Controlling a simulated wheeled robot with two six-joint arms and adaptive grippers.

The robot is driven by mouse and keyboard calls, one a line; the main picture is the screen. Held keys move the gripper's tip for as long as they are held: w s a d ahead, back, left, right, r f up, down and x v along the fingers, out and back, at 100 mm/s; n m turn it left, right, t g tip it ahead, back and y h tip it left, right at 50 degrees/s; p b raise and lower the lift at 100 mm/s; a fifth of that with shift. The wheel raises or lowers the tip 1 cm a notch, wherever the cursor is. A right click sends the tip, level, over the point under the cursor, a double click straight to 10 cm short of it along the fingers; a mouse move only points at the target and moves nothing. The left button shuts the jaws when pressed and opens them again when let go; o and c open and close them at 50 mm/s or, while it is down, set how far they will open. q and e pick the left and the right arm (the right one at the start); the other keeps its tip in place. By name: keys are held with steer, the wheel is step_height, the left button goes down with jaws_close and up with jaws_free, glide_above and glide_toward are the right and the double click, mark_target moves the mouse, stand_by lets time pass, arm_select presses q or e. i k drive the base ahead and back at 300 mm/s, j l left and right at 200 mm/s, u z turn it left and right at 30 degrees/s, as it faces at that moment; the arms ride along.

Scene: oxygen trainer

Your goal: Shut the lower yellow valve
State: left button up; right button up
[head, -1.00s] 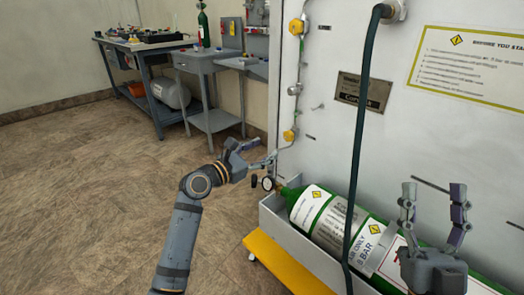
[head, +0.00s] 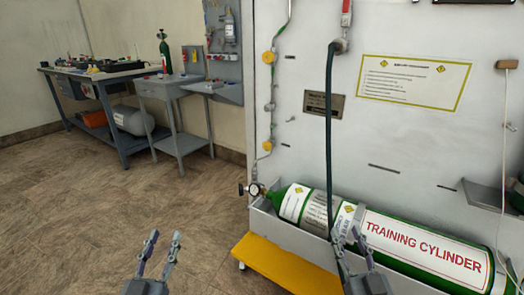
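The lower yellow valve (head: 267,146) sits on the thin pipe along the left edge of the white panel, just above the gauge end of the green cylinder. The upper yellow valve (head: 268,57) is higher on the same pipe. My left gripper (head: 165,238) is at the bottom left over the floor, fingers up and apart, empty, well away from the lower valve. My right gripper (head: 349,232) is low in front of the green cylinder (head: 327,213), with its fingers apart. Whether its fingers touch the cylinder or hose cannot be told.
A dark hose (head: 328,130) hangs down the panel to the cylinder. A pressure gauge (head: 254,189) juts out left of the cylinder. A yellow base plate (head: 280,265) sticks out below. A workbench (head: 120,75) stands at the back left. The floor between is clear.

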mark_target(267, 146)
steer(key=i+j+z, duration=0.6)
steer(key=j+z, duration=0.25)
steer(key=j, duration=0.25)
steer(key=i+j+z, duration=0.15)
steer(key=j+z, duration=0.3)
steer(key=j, duration=0.25)
steer(key=j+z, duration=0.45)
steer(key=j, duration=0.25)
steer(key=j+z, duration=0.45)
steer(key=j, duration=0.3)
steer(key=k, duration=0.05)
